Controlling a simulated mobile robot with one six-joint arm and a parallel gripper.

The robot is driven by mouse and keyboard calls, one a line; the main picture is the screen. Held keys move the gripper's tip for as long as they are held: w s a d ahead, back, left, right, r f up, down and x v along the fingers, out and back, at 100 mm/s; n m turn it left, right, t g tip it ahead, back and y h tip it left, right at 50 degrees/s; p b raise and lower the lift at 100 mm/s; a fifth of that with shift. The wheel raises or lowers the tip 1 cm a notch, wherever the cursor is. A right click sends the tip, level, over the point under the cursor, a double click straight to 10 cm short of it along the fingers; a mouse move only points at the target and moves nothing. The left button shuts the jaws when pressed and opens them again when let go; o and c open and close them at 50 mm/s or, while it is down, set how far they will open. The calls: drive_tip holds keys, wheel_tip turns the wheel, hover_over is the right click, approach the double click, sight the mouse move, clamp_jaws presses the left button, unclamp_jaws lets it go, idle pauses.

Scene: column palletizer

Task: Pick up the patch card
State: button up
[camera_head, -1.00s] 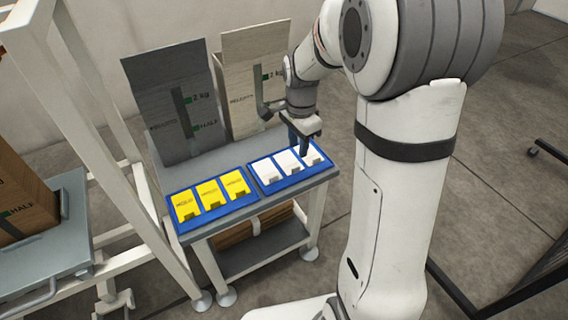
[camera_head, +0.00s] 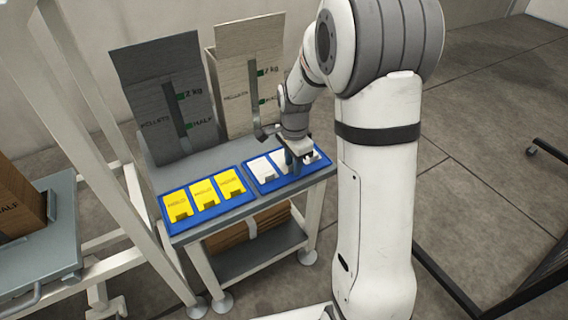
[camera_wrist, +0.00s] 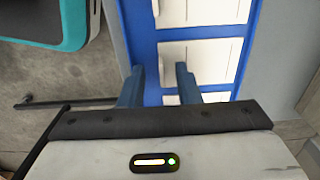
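White cards (camera_head: 263,169) lie in slots of a blue tray on the right half of a grey table; I cannot read a mark that tells which is the patch card. The wrist view shows white cards (camera_wrist: 200,62) close up in the blue frame. My gripper (camera_head: 291,163) is low over the middle of this tray and partly hides the middle card. In the wrist view my gripper (camera_wrist: 161,78) has two blue fingers standing apart, with no card visibly clamped between them. Whether the fingertips touch the tray cannot be told.
Yellow cards (camera_head: 204,194) lie in a second blue tray to the left. Two tall pellet cartons, one dark grey (camera_head: 160,105) and one pale (camera_head: 240,85), stand behind. A white frame (camera_head: 105,150) rises at left. Brown cardboard (camera_head: 250,228) lies on the lower shelf.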

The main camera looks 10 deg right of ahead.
clamp_jaws()
drive_tip(key=shift+r, duration=0.15)
